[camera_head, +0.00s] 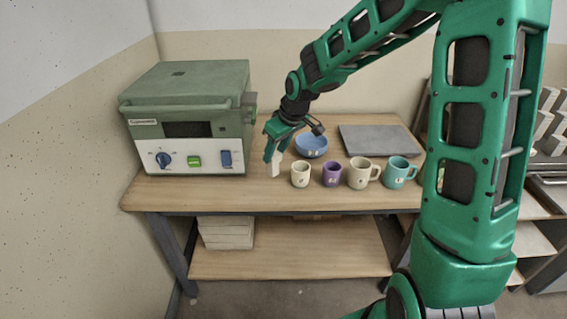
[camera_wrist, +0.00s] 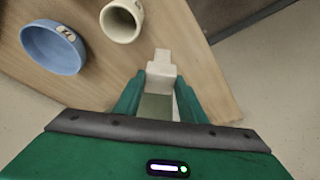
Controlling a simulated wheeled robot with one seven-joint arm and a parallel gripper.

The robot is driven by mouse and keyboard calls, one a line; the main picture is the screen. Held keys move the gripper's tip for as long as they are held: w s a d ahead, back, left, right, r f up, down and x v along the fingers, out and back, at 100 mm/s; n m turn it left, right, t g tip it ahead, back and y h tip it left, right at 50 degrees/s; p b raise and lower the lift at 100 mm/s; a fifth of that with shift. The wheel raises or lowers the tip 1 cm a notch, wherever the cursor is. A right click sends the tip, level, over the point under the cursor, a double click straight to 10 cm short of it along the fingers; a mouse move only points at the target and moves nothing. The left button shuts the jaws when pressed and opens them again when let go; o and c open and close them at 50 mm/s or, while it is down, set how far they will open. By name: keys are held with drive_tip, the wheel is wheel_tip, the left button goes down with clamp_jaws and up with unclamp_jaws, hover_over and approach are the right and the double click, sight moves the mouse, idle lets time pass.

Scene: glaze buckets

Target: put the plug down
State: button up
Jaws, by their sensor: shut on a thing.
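The plug is a small white stepped block (camera_head: 274,168) at the tips of my gripper (camera_head: 276,148) in the head view. My gripper is shut on it and points downward over the wooden table (camera_head: 212,192), between the green kiln-like box and the first cream mug. The plug (camera_wrist: 162,67) also shows in the wrist view, between the green fingers of my gripper (camera_wrist: 160,90), with the table edge close by. I cannot tell whether the plug's lower end touches the tabletop.
A green box with a control panel (camera_head: 190,150) stands at the left. A blue bowl (camera_head: 311,147), a cream mug (camera_head: 300,175), a purple mug (camera_head: 332,175), a larger cream mug (camera_head: 360,174) and a teal mug (camera_head: 397,173) stand to the right. A grey slab (camera_head: 378,140) lies behind.

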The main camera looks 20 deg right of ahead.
drive_tip(key=shift+w+d+f, duration=0.15)
drive_tip(key=shift+d+f, duration=0.6)
drive_tip(key=shift+d, duration=0.35)
drive_tip(key=shift+f, duration=2)
drive_tip(key=o, duration=1.4)
drive_tip(key=v, duration=1.2)
